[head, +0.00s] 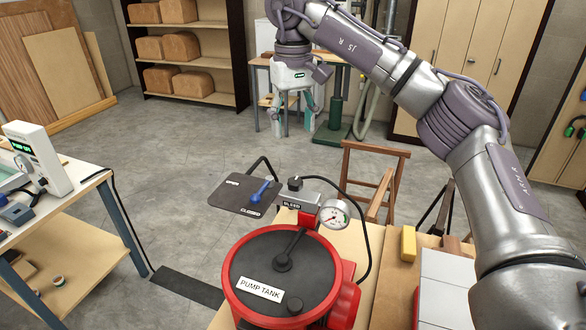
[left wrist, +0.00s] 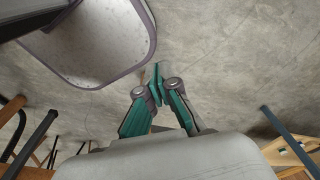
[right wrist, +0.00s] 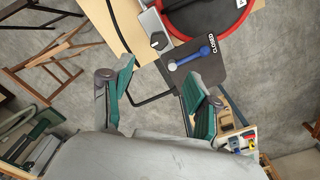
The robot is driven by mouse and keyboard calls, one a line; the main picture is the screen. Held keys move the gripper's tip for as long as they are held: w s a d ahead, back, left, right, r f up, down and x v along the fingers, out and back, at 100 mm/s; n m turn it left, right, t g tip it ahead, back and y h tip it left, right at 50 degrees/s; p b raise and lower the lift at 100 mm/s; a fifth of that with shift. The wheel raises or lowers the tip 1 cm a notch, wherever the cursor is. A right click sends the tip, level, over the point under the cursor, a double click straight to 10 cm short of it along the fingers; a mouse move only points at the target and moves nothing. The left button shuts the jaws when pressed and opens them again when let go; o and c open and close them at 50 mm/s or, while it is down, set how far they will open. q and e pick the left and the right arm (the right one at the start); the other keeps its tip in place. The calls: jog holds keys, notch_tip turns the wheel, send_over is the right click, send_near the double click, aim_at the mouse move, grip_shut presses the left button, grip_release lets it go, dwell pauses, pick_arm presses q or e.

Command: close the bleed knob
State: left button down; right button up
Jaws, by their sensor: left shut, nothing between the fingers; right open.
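My left gripper (left wrist: 157,85) is shut and empty over the floor.
The red pump tank (head: 228,272) with a black lid and a pressure gauge (head: 333,214) stands on the wooden bench. A black hose curves behind the gauge. A wooden chair-like frame (head: 375,150) stands behind. A side table (head: 103,180) is at left.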

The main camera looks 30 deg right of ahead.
aim_at(295, 180)
jog(key=f, duration=0.3)
jog(key=s+f, duration=0.1)
jog(key=shift+d+f, duration=0.1)
jog(key=shift+f, duration=0.3)
jog(key=f+p, duration=0.1)
jog(key=f, duration=0.3)
jog(key=f+p, duration=0.1)
jog(key=f, duration=0.2)
jog(key=shift+w+p, duration=0.35)
jog(key=shift+w, duration=0.05)
jog(key=shift+f, duration=0.5)
jog(key=shift+d+f, duration=0.1)
jog(key=shift+f, duration=0.05)
jog(key=c, duration=0.7)
grip_shut()
pick_arm(q)
jog(key=r, duration=0.2)
jog(key=shift+s+r, duration=0.35)
jog(key=shift+s, duration=0.05)
